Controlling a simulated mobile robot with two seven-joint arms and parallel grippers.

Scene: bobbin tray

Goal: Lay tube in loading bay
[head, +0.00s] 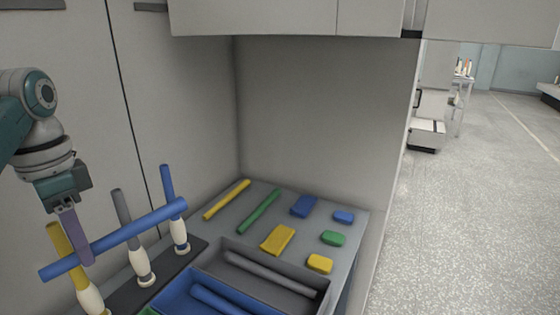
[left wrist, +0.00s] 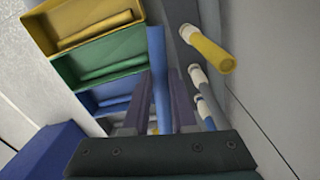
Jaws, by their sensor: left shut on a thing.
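My left gripper (head: 82,250) is shut on a blue tube (head: 130,233), seen in the head view at lower left. The tube is held aslant, its right end higher in the picture. It also shows between my fingers (left wrist: 158,115) in the left wrist view, where the tube (left wrist: 158,65) runs away from me. Behind or beside the tube stand a yellow-topped bobbin (head: 60,245), a grey-topped one (head: 125,210) and a blue-topped one (head: 168,185) on a dark strip (head: 125,298). I cannot tell which part is the loading bay. My right gripper is out of view.
A grey tray (head: 322,283) and a blue tray (head: 180,277) each hold a tube. The wrist view shows yellow (left wrist: 35,25), green (left wrist: 60,60) and blue trays (left wrist: 85,100). Yellow (head: 227,199) and green rods (head: 259,211) and several coloured blocks lie on the grey top (head: 350,215). Walls enclose it.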

